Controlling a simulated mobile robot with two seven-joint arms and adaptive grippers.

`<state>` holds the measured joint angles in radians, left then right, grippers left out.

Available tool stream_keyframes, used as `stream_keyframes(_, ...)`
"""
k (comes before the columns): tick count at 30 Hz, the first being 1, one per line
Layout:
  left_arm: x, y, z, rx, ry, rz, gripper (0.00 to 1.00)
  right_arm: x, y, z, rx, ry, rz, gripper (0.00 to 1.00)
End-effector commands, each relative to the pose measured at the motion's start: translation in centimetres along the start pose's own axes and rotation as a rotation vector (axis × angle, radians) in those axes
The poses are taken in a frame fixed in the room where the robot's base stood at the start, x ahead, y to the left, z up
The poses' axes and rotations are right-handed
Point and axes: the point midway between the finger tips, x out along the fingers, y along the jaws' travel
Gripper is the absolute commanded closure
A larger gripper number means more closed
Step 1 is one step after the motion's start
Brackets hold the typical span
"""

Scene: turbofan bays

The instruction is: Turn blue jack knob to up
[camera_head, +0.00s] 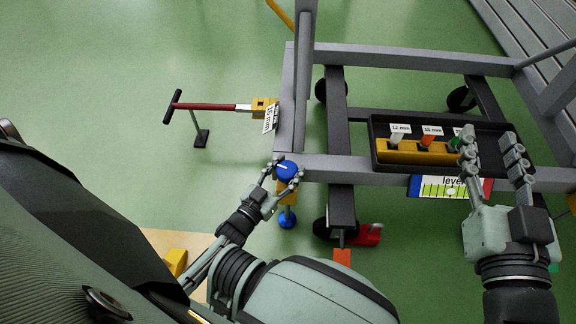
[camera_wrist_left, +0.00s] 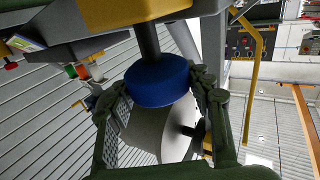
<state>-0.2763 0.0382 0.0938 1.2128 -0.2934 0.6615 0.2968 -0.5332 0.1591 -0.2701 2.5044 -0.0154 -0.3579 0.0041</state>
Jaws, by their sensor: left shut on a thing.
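The blue jack knob (camera_head: 287,170) sits at the lower left corner of the grey frame, with a white line on its top. In the left wrist view the blue knob (camera_wrist_left: 157,81) is on a dark shaft under a yellow block (camera_wrist_left: 120,12). My left gripper (camera_head: 284,174) has its fingers on both sides of the knob and is shut on it. A blue foot (camera_head: 287,219) shows on the floor below. My right gripper (camera_head: 497,155) is over the right end of the black tray; its fingers stand apart, and nothing is seen between them.
The black tray (camera_head: 378,165) on the frame (camera_head: 400,62) holds a yellow block with labelled pins. A level gauge (camera_head: 450,187) is on the front rail. A red-handled tool (camera_head: 208,106) sticks out at the left. Green floor is clear at upper left.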

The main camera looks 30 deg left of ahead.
Motion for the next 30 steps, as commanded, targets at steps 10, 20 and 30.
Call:
stream_keyframes(10, -0.11, -0.05, 0.09, 0.0, -0.001, -0.021, 0.78, -0.02, 0.21, 0.45, -0.004, -0.021, 0.004, 0.6)
stream_keyframes(20, -0.08, -0.05, 0.06, 0.0, -0.001, -0.02, 0.31, -0.02, 0.21, 0.4, -0.004, -0.02, 0.004, 0.6)
stream_keyframes(30, -0.13, -0.02, 0.01, 0.0, 0.0, -0.019, 0.27, -0.01, 0.2, 0.45, -0.004, -0.019, 0.004, 0.6)
